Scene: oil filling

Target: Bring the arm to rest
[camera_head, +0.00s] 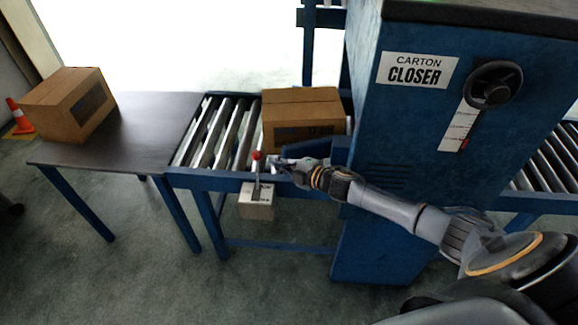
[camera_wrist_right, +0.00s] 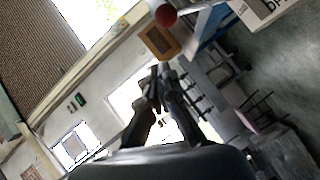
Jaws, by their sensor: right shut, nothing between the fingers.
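My right arm reaches in from the lower right in the head view. Its gripper (camera_head: 276,164) is shut and empty, at the front edge of the roller conveyor, just right of a lever with a red knob (camera_head: 257,155). In the wrist view the closed fingers (camera_wrist_right: 160,75) point upward, and the red knob (camera_wrist_right: 165,15) is beyond them near the top edge. I cannot tell from these views whether the fingers touch the lever. My left gripper is not in view.
A carton (camera_head: 302,117) sits on the roller conveyor (camera_head: 215,135) beside the blue carton closer (camera_head: 400,140), which has a black handwheel (camera_head: 494,84). Another carton (camera_head: 68,105) is on the dark table (camera_head: 140,125) at left. The floor in front is clear.

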